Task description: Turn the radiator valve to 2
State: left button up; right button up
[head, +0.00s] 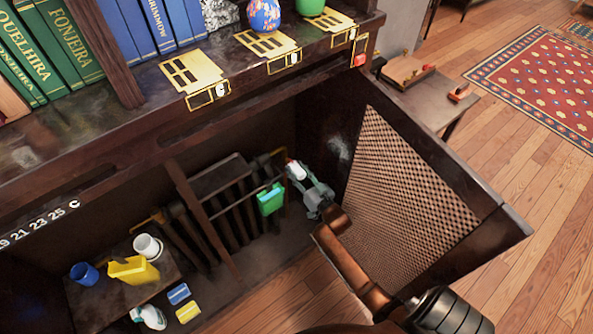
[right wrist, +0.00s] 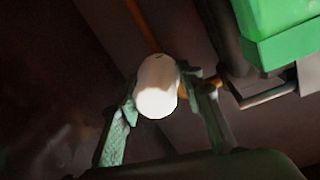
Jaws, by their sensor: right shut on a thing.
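The radiator valve has a white knob (head: 297,170) at the right end of the dark ribbed radiator (head: 232,205) inside the open cabinet. My right gripper (head: 303,176) reaches in from the lower right and is shut on the knob. In the right wrist view the white knob (right wrist: 157,85) sits between the two greenish fingers (right wrist: 158,98), with its rounded end showing. No numbers or marks on the knob can be read. My left gripper is not in view.
A green container (head: 270,199) hangs on the radiator front, close to my gripper. The open mesh door (head: 410,195) stands to the right of my arm. A low shelf at left holds a yellow container (head: 134,270), a blue cup (head: 84,273) and a white cup (head: 147,247).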

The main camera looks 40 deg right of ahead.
jog(key=shift+n, duration=0.4)
jog(key=shift+n+p, duration=0.45)
jog(key=shift+n, duration=0.15)
jog(key=n, duration=0.3)
jog(key=shift+p, duration=0.3)
jog(key=n, duration=0.2)
jog(key=shift+a+f+n+t, duration=0.1)
jog(key=shift+n+t, duration=0.2)
jog(key=shift+n, duration=0.1)
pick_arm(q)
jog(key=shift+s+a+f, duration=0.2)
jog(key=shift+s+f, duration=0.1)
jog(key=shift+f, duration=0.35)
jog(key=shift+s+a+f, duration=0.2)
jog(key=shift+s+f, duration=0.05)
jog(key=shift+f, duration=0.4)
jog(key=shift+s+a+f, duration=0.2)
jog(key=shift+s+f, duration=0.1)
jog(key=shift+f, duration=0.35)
pick_arm(e)
jog(key=shift+n, duration=1.1)
